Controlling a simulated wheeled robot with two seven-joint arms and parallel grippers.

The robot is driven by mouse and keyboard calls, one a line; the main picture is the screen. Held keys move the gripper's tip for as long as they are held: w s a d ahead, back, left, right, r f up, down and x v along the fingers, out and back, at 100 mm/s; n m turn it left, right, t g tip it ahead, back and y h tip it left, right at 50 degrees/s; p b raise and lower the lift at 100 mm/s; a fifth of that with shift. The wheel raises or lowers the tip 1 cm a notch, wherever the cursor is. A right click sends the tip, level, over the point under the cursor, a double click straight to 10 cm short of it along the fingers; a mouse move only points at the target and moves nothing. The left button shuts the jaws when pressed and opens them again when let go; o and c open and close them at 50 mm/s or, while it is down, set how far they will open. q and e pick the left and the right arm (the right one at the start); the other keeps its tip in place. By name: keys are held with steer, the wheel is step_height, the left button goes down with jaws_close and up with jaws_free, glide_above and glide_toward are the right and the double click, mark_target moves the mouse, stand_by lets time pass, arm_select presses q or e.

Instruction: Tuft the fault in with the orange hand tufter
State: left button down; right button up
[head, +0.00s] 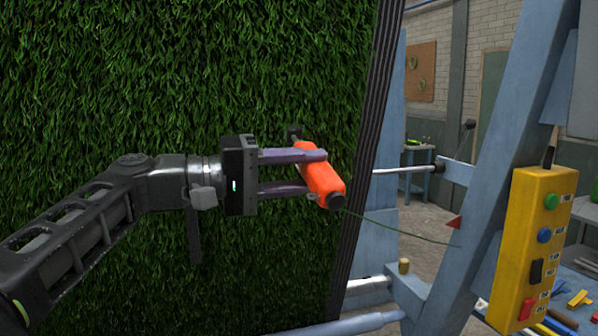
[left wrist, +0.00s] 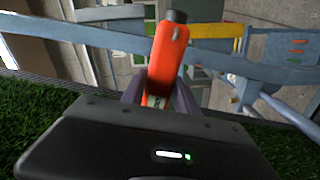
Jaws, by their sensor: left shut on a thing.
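The orange hand tufter (head: 322,182) is held between the two fingers of my left gripper (head: 300,172). Its dark nose end points toward the turf and its black rear end points toward me. A thin green yarn runs from its rear end to the right. The tufter also shows upright between the fingers in the left wrist view (left wrist: 166,62). The turf (head: 120,90) hangs upright behind the gripper, close to its right edge. I cannot tell whether the nose touches the turf. I cannot make out the fault. My right gripper is not in view.
A yellow control box (head: 528,240) with coloured buttons hangs at the right on the blue frame (head: 500,130). A metal rod (head: 405,171) juts across beside the turf edge. A bench with coloured tools (head: 572,298) stands at the lower right.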

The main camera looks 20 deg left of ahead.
arm_select(q)
steer(key=shift+w+d+r, duration=0.1)
steer(key=shift+d, duration=0.15)
steer(key=shift+x, duration=0.75)
steer(key=shift+w, duration=0.1)
steer(key=shift+a, duration=0.2)
steer(key=shift+a, duration=0.15)
steer(key=shift+s+a+b, duration=0.3)
steer(key=shift+s+a, duration=0.2)
steer(key=shift+b+v, duration=0.35)
steer(key=shift+v, duration=0.5)
steer(key=shift+s, duration=0.1)
